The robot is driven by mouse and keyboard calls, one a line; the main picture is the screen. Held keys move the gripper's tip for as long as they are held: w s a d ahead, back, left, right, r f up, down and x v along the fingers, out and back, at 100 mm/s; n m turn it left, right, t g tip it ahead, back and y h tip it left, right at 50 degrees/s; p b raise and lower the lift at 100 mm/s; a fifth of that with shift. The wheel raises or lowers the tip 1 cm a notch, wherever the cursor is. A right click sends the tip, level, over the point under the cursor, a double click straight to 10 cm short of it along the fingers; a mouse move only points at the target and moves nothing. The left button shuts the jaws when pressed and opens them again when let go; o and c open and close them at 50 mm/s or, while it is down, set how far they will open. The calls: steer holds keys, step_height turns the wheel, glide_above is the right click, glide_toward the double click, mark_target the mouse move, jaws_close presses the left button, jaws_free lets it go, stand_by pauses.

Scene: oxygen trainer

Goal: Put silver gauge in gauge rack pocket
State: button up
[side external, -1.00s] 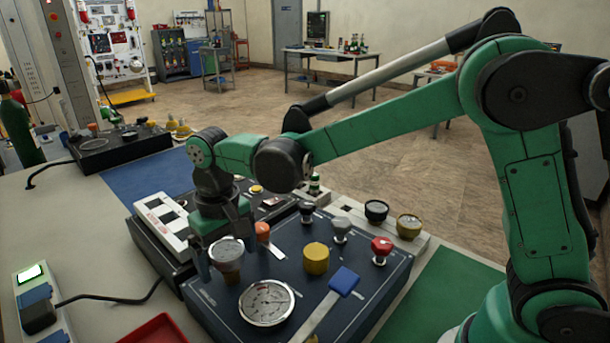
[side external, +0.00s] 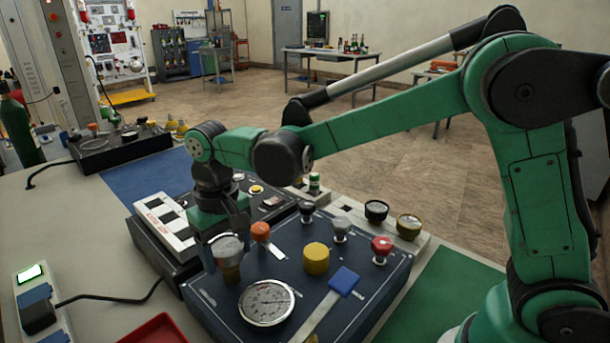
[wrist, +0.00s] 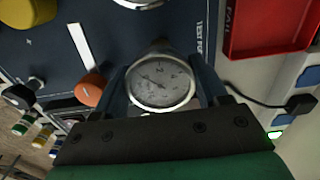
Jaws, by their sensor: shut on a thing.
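The silver gauge (side external: 227,246) has a round pale dial and a brownish stem below it. My gripper (side external: 226,256) is shut on it, with one finger on each side, over the left part of the dark blue panel (side external: 205,297). In the wrist view the gauge (wrist: 162,86) faces the camera between the fingers (wrist: 162,92). I cannot tell how far its lower end is from the panel. The pale gauge rack (side external: 427,238) runs along the panel's far right edge. It holds a black-rimmed gauge (side external: 376,210) and a yellow-rimmed gauge (side external: 409,226).
A large dial (side external: 266,302), orange knob (side external: 260,231), yellow knob (side external: 316,258), grey knob (side external: 341,228), red knob (side external: 381,248) and blue-ended lever (side external: 343,281) rise from the panel. A red tray (side external: 160,331) lies in front. A green mat (side external: 447,290) is right.

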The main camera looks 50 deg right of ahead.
mark_target(226, 244)
steer(key=shift+r, duration=2.45)
steer(key=shift+r, duration=0.25)
step_height(226, 244, up, 4)
steer(key=shift+r, duration=0.25)
steer(key=d, duration=3.1)
step_height(226, 244, down, 8)
steer(key=shift+w, duration=0.2)
steer(key=shift+d, duration=0.1)
